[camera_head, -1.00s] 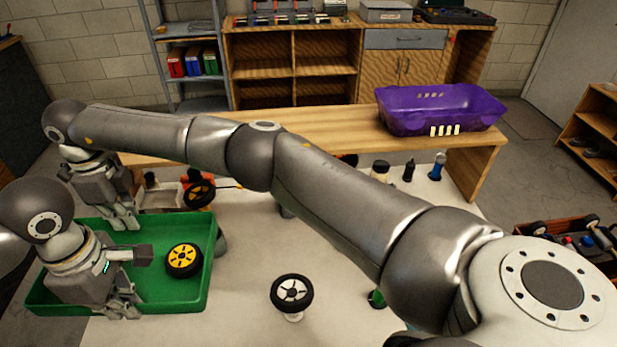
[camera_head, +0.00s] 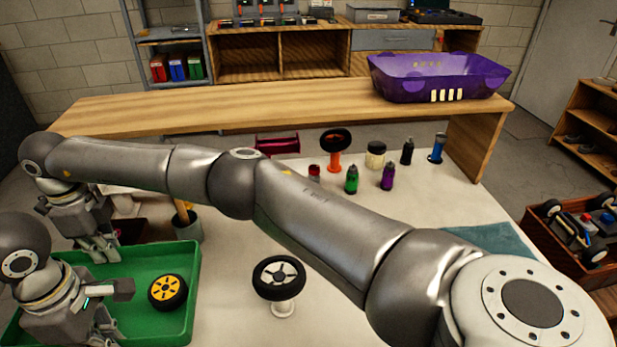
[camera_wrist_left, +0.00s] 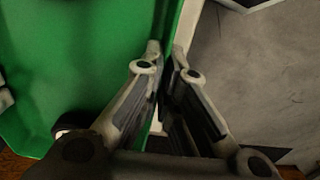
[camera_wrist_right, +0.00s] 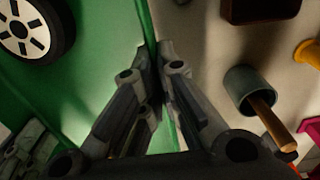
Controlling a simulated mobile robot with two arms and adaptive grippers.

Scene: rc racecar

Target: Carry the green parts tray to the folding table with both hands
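The green parts tray (camera_head: 190,285) is at the lower left of the head view, with a yellow-spoked wheel (camera_head: 167,292) in it. My right gripper (camera_head: 102,255) is at the tray's far side. In the right wrist view its fingers (camera_wrist_right: 160,75) are closed on the green rim. My left gripper (camera_head: 108,340) is at the near side. In the left wrist view its fingers (camera_wrist_left: 163,75) are closed on the rim. I cannot tell whether the tray is clear of the white-topped table (camera_head: 235,320). I cannot tell which table is the folding table.
A long wooden table (camera_head: 230,110) stands behind, with a purple basket (camera_head: 435,80) on it. On the white-topped table are a wheel on a stand (camera_head: 279,278), a cup with a handle in it (camera_head: 187,225) and several bottles (camera_head: 388,177). A red-brown crate (camera_head: 575,270) is at right.

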